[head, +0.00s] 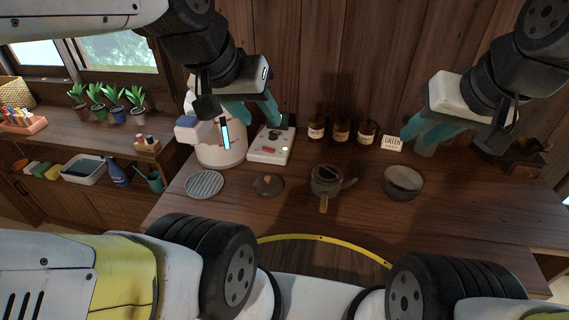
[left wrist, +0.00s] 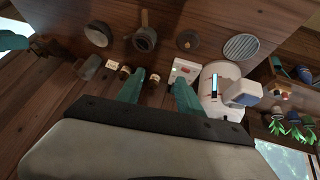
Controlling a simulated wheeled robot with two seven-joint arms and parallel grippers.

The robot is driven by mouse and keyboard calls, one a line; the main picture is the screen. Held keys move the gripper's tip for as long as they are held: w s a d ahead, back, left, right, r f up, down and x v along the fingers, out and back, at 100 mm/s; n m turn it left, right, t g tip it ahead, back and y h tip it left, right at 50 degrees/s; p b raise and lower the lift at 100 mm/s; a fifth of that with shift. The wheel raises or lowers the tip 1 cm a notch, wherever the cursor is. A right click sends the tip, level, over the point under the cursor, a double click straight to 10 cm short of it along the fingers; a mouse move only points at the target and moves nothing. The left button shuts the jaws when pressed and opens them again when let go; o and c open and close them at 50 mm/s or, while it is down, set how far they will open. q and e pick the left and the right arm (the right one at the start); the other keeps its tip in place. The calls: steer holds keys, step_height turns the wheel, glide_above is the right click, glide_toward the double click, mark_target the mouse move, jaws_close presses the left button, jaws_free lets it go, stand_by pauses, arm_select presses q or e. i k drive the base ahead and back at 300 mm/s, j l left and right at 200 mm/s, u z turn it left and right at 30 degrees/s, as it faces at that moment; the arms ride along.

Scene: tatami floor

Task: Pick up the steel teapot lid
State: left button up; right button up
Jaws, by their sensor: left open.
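The lid (head: 268,186), a dark round disc with a small knob, lies flat on the wooden counter. It also shows in the left wrist view (left wrist: 188,40). The dark teapot (head: 325,181), with a side handle, stands just right of it; its top looks open. My left gripper (head: 253,113) is open and empty, raised above the back of the counter, behind and apart from the lid. Its teal fingers also show in the left wrist view (left wrist: 159,90). My right gripper (head: 426,129) is raised at the back right, with its fingers apart and nothing seen between them.
A ribbed round trivet (head: 205,184) lies left of the lid; a dark bowl (head: 403,181) stands right of the teapot. Behind are a white dispenser (head: 222,148), a white scale-like device (head: 270,146), brown jars (head: 341,131) and a GREEN sign (head: 392,143). The front counter strip is clear.

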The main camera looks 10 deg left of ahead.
mark_target(266, 186)
steer(key=l+u, duration=0.15)
steer(key=u, duration=0.6)
